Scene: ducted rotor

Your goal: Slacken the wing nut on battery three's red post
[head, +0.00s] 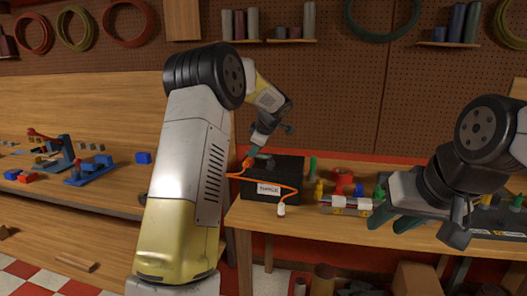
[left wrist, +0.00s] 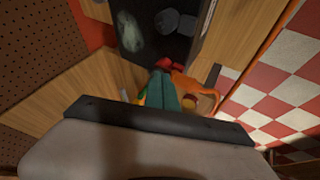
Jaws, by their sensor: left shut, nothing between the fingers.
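The black battery (head: 272,178) stands at the left end of the right-hand bench. Its white front label is too small to read surely. In the left wrist view the battery top (left wrist: 150,45) shows round dark caps and a pale green patch. A red part (left wrist: 168,63), seemingly the red post or its wing nut, shows right at my left gripper's tips; I cannot tell if they touch. My left gripper (head: 254,147) is shut and empty over the battery's left end; its green fingers (left wrist: 165,88) lie together. My right gripper (head: 392,218) has its green fingers apart over the bench.
An orange cable (head: 292,190) runs from the battery's left end across its front to a white end piece (head: 281,211). A red part (head: 343,180) and other small parts stand right of the battery. Blue and red pieces (head: 90,165) lie on the left bench.

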